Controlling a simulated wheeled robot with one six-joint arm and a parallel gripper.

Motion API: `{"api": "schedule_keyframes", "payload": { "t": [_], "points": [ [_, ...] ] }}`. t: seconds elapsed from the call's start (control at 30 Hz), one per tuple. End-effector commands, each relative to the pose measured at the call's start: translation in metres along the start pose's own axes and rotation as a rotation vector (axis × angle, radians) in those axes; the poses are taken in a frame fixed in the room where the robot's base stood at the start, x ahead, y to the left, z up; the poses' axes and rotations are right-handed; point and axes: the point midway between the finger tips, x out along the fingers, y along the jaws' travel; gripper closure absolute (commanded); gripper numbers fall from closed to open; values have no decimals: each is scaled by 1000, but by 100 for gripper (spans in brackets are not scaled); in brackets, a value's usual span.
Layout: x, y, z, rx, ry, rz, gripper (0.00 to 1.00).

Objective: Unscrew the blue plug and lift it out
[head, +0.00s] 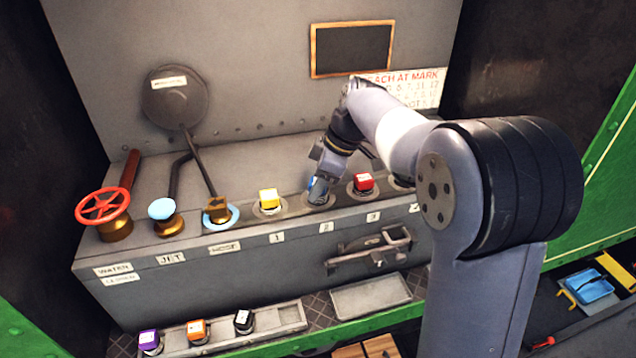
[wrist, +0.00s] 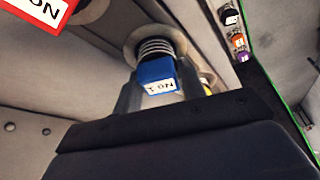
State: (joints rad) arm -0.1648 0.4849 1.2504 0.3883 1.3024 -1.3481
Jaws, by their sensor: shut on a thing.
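The blue plug (head: 312,182) is at the second numbered place on the grey bench top, between the yellow plug (head: 268,199) and the red plug (head: 362,183). My gripper (head: 319,188) reaches down over it and hides most of it in the head view. In the wrist view the blue plug (wrist: 157,76) has a white label, and its dark threaded shank shows between the blue head and the round metal collar (wrist: 128,45). My gripper (wrist: 155,92) is shut on the blue head. Whether the shank's end is inside the collar cannot be seen.
A red handwheel (head: 103,206), a light blue knob (head: 161,209) and a brass fitting (head: 217,208) stand left. Below, a rack (head: 288,316) holds purple, orange and black plugs; an empty tray (head: 370,296) lies beside it. A bar handle (head: 368,252) sticks out in front.

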Motion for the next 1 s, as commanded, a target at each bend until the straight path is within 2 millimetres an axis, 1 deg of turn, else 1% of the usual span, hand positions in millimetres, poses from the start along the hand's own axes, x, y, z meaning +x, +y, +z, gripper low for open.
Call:
{"api": "schedule_keyframes", "payload": {
  "t": [0.03, 0.1, 1.0],
  "points": [
    [-5, 0, -2, -1, 1, 2, 97],
    [-8, 0, -4, -1, 1, 2, 97],
    [-47, 1, -20, -1, 1, 3, 97]
  ]
}}
